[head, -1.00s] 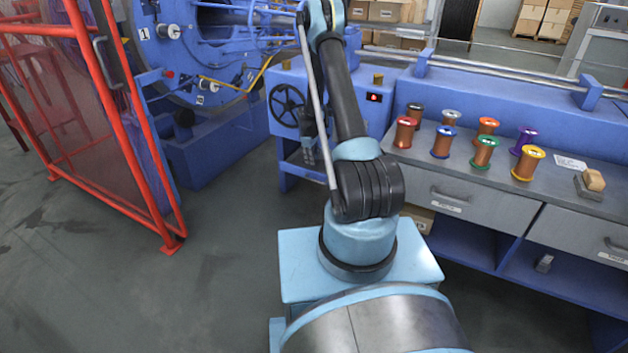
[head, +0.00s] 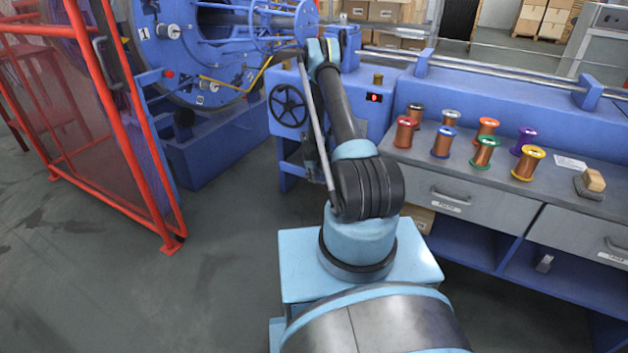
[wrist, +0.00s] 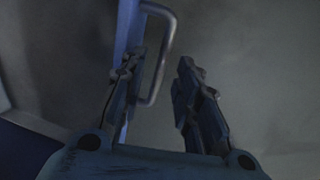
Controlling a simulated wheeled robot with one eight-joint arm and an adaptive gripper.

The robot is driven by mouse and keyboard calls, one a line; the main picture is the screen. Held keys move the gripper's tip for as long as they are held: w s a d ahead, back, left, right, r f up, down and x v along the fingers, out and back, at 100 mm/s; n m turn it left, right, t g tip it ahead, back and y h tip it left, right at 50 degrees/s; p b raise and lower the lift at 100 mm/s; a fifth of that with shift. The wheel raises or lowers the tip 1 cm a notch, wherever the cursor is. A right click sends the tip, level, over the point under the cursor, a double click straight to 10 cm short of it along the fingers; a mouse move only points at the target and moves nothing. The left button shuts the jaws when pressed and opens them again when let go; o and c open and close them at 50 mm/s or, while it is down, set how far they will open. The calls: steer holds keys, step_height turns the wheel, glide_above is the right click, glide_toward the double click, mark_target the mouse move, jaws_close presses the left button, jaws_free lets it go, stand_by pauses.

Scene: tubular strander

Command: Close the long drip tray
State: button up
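The long drip tray shows in the wrist view as a blue upright panel (wrist: 126,38), seen nearly edge-on. A grey bar handle (wrist: 162,60) bows out from its right side. My gripper (wrist: 158,66) is open, with one finger on each side of the handle bar in the picture. The left finger overlaps the tray panel and the right finger is apart from the bar. Whether either finger touches the handle cannot be told. In the head view my arm largely hides the gripper and the tray cannot be made out clearly.
A blue machine with a black handwheel (head: 289,105) stands ahead. A red mesh guard (head: 115,130) stands at left. A bench with grey drawers (head: 452,193) and several wire spools (head: 484,152) is at right. Grey floor (head: 210,250) is clear at left.

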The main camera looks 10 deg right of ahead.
steer(key=shift+w+d+f, duration=0.1)
steer(key=shift+f, duration=0.55)
jaws_close()
